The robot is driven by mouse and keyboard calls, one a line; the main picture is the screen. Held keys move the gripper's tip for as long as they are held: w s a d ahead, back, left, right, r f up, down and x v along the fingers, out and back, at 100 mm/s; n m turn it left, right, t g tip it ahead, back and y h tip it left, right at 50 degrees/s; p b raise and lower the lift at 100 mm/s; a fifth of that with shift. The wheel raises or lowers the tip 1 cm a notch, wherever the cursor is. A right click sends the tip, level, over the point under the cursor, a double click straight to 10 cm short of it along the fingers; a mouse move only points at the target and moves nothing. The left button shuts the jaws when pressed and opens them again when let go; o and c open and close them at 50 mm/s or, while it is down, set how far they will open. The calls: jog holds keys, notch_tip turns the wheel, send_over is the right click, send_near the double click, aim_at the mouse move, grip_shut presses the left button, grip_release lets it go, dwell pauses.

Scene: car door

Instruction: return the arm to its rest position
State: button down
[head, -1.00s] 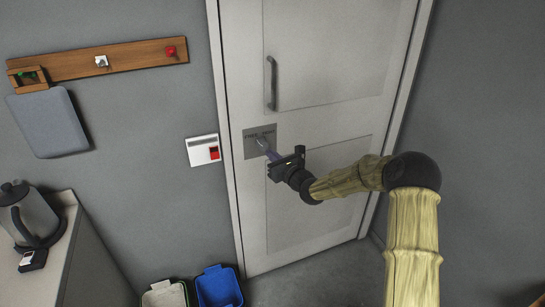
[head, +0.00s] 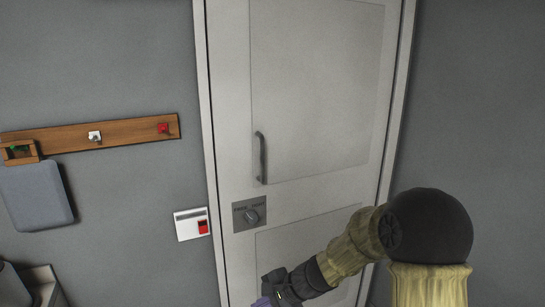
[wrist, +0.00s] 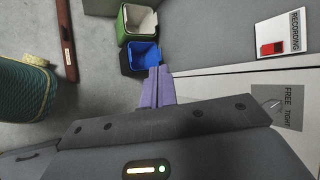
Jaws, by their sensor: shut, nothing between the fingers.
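My arm reaches from the lower right of the head view, bent at its black joint. The white door (head: 310,100) stands closed, with a dark vertical handle (head: 261,158).
A white panel with a red switch (head: 192,225) is on the wall left of the door. A wooden hook rail (head: 125,135) and a grey pad (head: 37,195) hang farther left. The wrist view shows a blue bin (wrist: 142,58), a green-rimmed bin (wrist: 139,20) and a green woven basket (wrist: 22,88).

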jog(key=s+d+r+n+h, duration=0.1)
jog(key=s+d+n+h, duration=0.7)
jog(key=s+d, duration=0.7)
jog(key=d+n, duration=0.2)
jog(key=d, duration=0.1)
jog(key=shift+r, duration=0.3)
jog(key=shift+s+d, duration=0.1)
dwell(0.9)
